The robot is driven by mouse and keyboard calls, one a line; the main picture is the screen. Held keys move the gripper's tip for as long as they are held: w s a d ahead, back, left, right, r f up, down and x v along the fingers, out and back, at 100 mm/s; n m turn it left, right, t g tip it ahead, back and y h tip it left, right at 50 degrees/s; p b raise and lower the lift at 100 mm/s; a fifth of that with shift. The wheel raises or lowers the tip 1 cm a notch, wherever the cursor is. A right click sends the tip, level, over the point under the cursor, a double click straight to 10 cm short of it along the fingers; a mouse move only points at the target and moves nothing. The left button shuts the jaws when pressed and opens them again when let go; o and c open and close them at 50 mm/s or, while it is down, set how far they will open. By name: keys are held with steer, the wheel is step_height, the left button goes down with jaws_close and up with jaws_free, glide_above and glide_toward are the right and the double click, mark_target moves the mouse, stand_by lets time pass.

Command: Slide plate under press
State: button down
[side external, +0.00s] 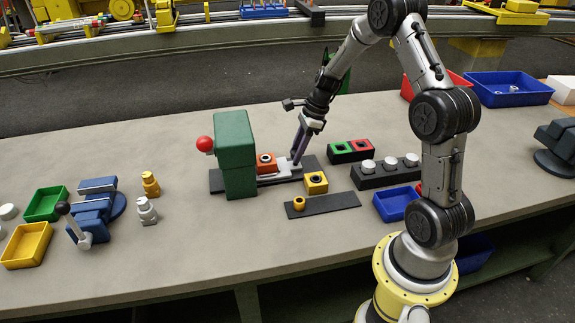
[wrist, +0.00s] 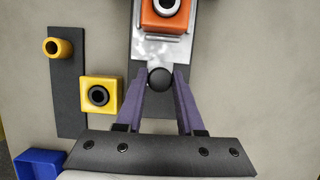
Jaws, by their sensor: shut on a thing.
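The press is a green upright block (side external: 235,155) with a red ball knob (side external: 205,144) on its left side, standing on a dark base strip (side external: 312,163). The light metal plate (side external: 280,172) lies on this strip, its left end close beside the press. An orange block (side external: 266,163) with a dark-ringed hole sits on the plate; it also shows at the top of the wrist view (wrist: 166,14). My gripper (side external: 297,160) is shut on the plate's round dark knob (wrist: 160,78), with a purple finger on each side. The press is not in the wrist view.
Green and red blocks (side external: 350,150) and a black holder with white round pieces (side external: 387,170) stand right. A blue vise (side external: 97,208) stands left.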

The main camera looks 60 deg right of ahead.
mark_target(267, 158)
steer(key=shift+w+a+r, duration=0.1)
steer(key=shift+w+a, duration=2.85)
steer(key=shift+w, duration=0.1)
steer(key=c, duration=0.6)
jaws_free()
steer(key=shift+c, duration=0.2)
steer(key=shift+r, duration=3.65)
steer(key=shift+s+r, duration=0.1)
steer(key=shift+r, duration=0.2)
